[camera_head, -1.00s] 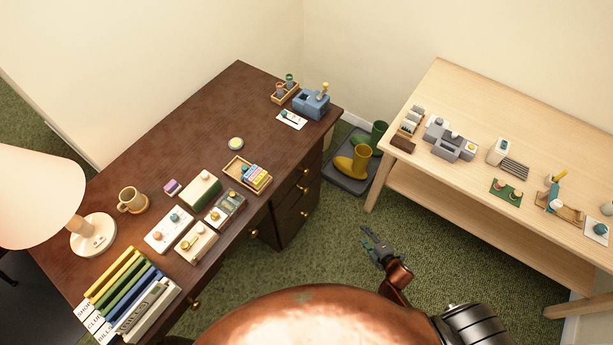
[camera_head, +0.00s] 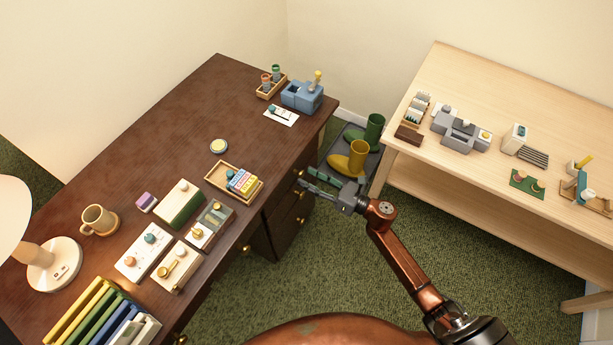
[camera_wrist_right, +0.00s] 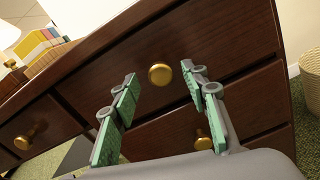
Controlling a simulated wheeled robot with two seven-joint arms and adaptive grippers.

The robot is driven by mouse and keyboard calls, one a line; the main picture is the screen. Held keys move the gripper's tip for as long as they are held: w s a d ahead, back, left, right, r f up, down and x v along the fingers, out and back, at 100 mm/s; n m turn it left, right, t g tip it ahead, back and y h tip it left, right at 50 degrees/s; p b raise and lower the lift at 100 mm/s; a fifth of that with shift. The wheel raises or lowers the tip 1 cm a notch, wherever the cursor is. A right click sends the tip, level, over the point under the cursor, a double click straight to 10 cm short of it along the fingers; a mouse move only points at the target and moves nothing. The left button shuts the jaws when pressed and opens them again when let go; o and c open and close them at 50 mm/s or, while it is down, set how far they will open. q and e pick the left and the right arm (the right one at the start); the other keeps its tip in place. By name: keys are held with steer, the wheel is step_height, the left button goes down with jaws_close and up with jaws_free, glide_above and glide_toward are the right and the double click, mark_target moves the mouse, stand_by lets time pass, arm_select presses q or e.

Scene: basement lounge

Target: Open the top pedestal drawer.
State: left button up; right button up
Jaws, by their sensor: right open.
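The dark wooden desk (camera_head: 150,135) has a pedestal (camera_head: 285,208) with stacked drawers below its right end. In the right wrist view the top drawer front (camera_wrist_right: 225,45) is flush with the pedestal and looks shut. Its round brass knob (camera_wrist_right: 160,74) lies in line with the gap between my fingers. My right gripper (camera_head: 309,180) is open and empty in front of the pedestal; its green-padded fingers show in the wrist view (camera_wrist_right: 160,80). I cannot tell whether the fingertips reach past the knob. A lower drawer knob (camera_wrist_right: 203,139) is partly behind a finger. My left gripper is out of view.
Another desk drawer knob (camera_wrist_right: 25,140) is at the left. Green and yellow boots on a dark tray (camera_head: 340,178) stand close behind my right gripper. A pale wooden table (camera_head: 520,110) is to the right. Open green carpet (camera_head: 290,275) lies in front.

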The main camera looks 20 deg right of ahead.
steer(key=shift+w+a, duration=0.4)
steer(key=shift+w, duration=0.15)
steer(key=shift+c, duration=0.7)
jaws_close()
